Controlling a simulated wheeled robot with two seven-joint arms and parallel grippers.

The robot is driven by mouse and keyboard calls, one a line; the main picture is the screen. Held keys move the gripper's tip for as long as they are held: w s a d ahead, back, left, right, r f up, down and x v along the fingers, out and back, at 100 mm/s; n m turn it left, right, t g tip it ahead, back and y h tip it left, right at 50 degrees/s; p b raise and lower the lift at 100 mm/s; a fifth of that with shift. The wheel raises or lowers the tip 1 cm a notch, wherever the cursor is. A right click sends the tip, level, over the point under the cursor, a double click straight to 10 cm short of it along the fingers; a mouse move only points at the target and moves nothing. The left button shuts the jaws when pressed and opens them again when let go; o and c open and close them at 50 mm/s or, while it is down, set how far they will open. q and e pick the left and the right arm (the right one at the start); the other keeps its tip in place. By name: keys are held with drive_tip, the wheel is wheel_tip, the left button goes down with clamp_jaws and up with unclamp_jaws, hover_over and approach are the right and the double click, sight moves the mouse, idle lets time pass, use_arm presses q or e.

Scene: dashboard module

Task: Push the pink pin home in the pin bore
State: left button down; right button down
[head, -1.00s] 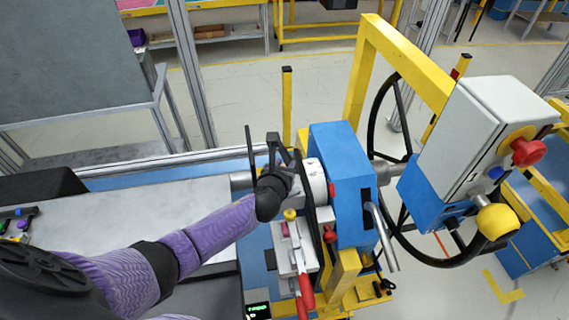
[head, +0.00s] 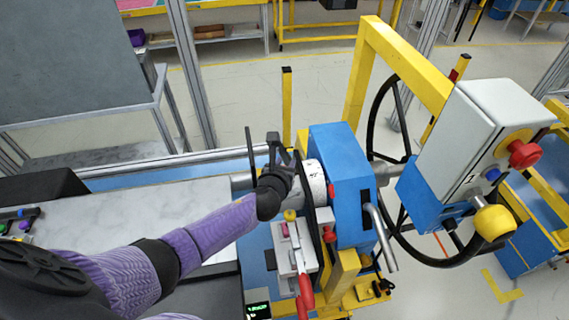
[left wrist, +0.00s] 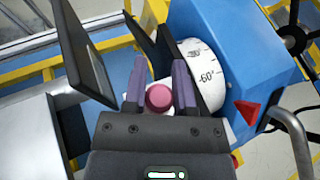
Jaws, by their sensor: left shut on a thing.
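The pink pin (left wrist: 158,98) shows its round pink end in the left wrist view, between the two fingers of my left gripper (left wrist: 160,84). The gripper is shut on it. In the head view my left gripper (head: 281,163) is beside the white dial drum (head: 313,181), on its left, and hides the pin. The drum, with its degree marks, shows close on the right in the left wrist view (left wrist: 203,75). I cannot make out the pin bore or how deep the pin sits. My right gripper is not in view.
A blue housing (head: 340,180) with a red pointer (left wrist: 247,111) stands right of the drum. A white block (head: 291,248) with yellow and magenta knobs and a red handle is below my gripper. A dark upright plate (left wrist: 85,50) stands close left of the fingers.

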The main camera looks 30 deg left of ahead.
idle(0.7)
use_arm(q)
drive_tip(key=shift+f, duration=0.5)
drive_tip(key=shift+c, duration=1.7)
unclamp_jaws()
drive_tip(key=shift+s, duration=0.1)
drive_tip(key=shift+s+r, duration=0.15)
drive_tip(key=shift+s, duration=0.05)
drive_tip(key=p+v, duration=0.3)
drive_tip(key=v, duration=0.6)
drive_tip(key=shift+s+d, duration=0.1)
drive_tip(key=shift+s, duration=0.1)
